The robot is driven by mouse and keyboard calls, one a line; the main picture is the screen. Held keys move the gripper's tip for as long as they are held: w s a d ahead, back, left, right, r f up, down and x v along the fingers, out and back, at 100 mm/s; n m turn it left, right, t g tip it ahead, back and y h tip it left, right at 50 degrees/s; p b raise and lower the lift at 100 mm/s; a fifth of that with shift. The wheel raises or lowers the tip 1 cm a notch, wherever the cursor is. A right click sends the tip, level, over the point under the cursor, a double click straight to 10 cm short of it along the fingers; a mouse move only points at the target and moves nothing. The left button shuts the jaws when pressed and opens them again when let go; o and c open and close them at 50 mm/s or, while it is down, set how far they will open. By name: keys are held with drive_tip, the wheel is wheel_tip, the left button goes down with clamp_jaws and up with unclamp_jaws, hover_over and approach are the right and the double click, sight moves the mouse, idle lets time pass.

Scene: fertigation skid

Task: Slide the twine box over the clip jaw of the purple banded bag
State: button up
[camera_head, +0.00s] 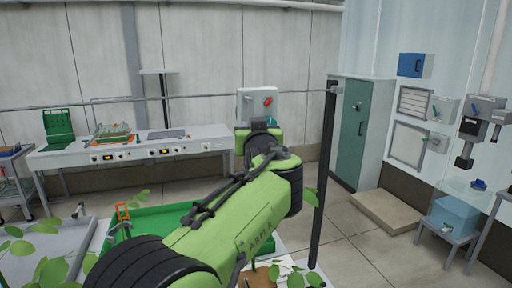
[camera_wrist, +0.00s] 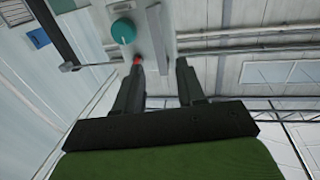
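I cannot make out the twine box, the purple banded bag or its clip jaw in either view. My gripper (camera_wrist: 159,62) shows in the wrist view with its two dark fingers spread apart and nothing held between them. Beyond the fingers are a pale wall panel, a teal round knob (camera_wrist: 123,31) and a small red part (camera_wrist: 137,60). The red part appears close to the left fingertip; I cannot tell whether they touch. In the head view my green arm reaches forward through the middle and hides its own gripper.
A grey box with a red knob (camera_head: 267,101) shows beyond my arm. A dark upright post (camera_head: 326,150) stands right of it. A long bench (camera_head: 190,147) runs along the back wall. A green tray (camera_head: 165,221) and leafy plants (camera_head: 48,268) are low at left.

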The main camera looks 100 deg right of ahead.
drive_tip(key=a+b, duration=0.1)
drive_tip(key=a, duration=0.4)
drive_tip(key=shift+w+a, duration=0.1)
drive_tip(key=shift+a, duration=0.05)
idle(0.3)
